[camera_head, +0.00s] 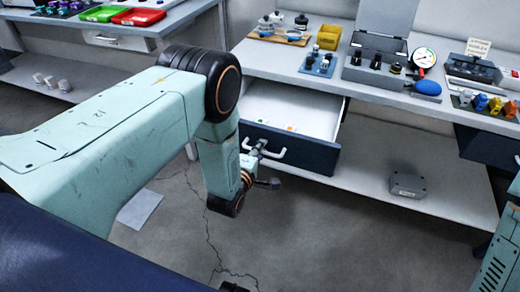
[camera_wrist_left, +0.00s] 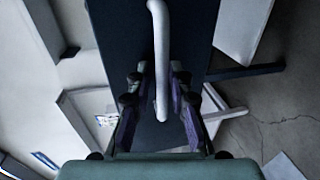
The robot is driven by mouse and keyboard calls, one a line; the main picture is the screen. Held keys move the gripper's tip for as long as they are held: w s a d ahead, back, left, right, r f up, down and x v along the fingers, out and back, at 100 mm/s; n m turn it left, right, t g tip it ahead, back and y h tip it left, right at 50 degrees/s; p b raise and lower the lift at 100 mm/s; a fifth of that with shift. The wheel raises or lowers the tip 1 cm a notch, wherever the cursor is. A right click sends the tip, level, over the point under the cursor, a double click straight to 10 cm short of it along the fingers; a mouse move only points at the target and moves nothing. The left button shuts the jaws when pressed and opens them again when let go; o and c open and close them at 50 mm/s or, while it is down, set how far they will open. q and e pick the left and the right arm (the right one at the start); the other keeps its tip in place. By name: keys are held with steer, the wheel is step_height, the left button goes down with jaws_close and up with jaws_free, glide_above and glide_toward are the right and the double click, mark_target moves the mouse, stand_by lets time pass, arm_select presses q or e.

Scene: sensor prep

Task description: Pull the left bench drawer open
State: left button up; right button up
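The left bench drawer (camera_head: 290,147) stands pulled out from under the bench, with its white inside and a few small items in it showing. Its front is dark blue with a pale bar handle (camera_head: 272,153). My left gripper (camera_head: 259,166) is at the handle, in front of the drawer. In the left wrist view the handle (camera_wrist_left: 161,60) runs between the two fingers of my left gripper (camera_wrist_left: 160,82), with dark gaps visible on both sides, so the fingers look open around it. My right gripper is out of view.
The bench top (camera_head: 265,62) carries a blue tray (camera_head: 320,64), a yellow bin (camera_head: 329,37), an open case (camera_head: 376,62) and a gauge (camera_head: 424,57). A grey box (camera_head: 408,186) lies on the lower shelf (camera_head: 380,180). The floor before the drawer is clear.

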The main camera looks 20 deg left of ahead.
arm_select(q)
steer(key=v, duration=1.2)
steer(key=shift+f, duration=0.1)
steer(key=s+a+f+m+g, duration=0.2)
steer(key=s+f+m+g, duration=0.65)
steer(key=s, duration=0.45)
steer(key=s+m+g, duration=0.7)
steer(key=s+m, duration=0.1)
steer(key=s, duration=0.8)
steer(key=shift+a+r+m+y, duration=0.15)
steer(key=shift+r+m+y, duration=0.15)
steer(key=shift+r+m, duration=0.1)
